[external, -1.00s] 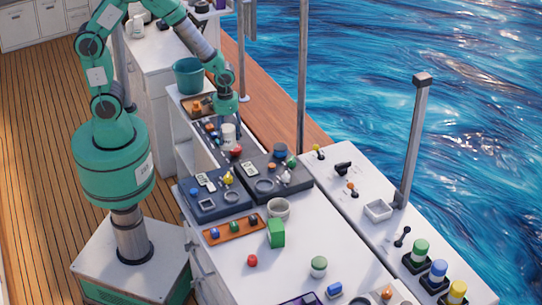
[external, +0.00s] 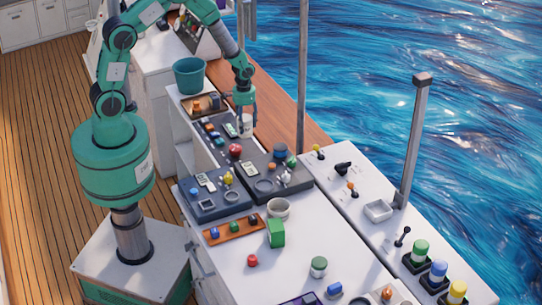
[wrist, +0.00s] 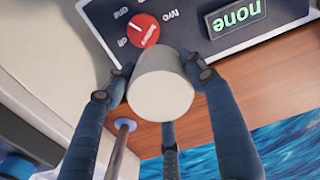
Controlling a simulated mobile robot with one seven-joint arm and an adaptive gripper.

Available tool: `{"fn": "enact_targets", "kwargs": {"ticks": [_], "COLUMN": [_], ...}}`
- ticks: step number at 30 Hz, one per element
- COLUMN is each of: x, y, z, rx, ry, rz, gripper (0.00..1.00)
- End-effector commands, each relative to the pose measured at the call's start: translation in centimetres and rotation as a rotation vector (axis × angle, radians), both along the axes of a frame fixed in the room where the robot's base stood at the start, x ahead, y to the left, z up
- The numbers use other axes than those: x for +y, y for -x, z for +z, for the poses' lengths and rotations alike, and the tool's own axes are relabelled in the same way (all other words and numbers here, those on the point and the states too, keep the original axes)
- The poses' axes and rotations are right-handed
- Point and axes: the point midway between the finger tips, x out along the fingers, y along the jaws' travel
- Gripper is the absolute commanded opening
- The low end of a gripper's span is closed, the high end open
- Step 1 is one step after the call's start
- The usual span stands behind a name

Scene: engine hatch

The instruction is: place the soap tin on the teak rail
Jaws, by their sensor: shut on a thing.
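My gripper (external: 246,112) is shut on a pale, off-white cylinder, which I take to be the soap tin (external: 247,127). In the wrist view the tin (wrist: 162,92) sits between dark fingers, its round end facing the camera. The teak rail (external: 283,112) is the reddish-brown plank along the seaward side of the counter; it also shows in the wrist view (wrist: 265,78). The tin is by the rail's inner edge, beside the dark control panel. I cannot tell whether it touches anything below.
The dark panel (wrist: 235,22) with a red knob (wrist: 145,30) and a lit display lies close to the tin. A grey post (external: 303,75) rises along the rail. A green bucket (external: 189,75) stands behind. The rail beside the tin looks bare.

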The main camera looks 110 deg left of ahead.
Motion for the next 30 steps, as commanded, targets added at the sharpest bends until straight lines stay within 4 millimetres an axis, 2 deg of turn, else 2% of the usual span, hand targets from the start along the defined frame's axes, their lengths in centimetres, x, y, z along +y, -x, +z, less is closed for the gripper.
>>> {"fn": "enact_targets", "kwargs": {"ticks": [1,6,12,18,30], "x": [1.4,5.1,7.8,8.7,8.8], "y": [0.5,1.8,2.9,3.3,3.2], "z": [-0.5,-2.0,-3.1,-3.4,-3.4], "rx": [0.0,0.0,0.0,0.0,0.0], "ry": [0.001,0.0,0.0,-0.001,-0.001], "rz": [0.018,0.06,0.091,0.101,0.1], "gripper": [0.16,0.16,0.16,0.16,0.16]}}
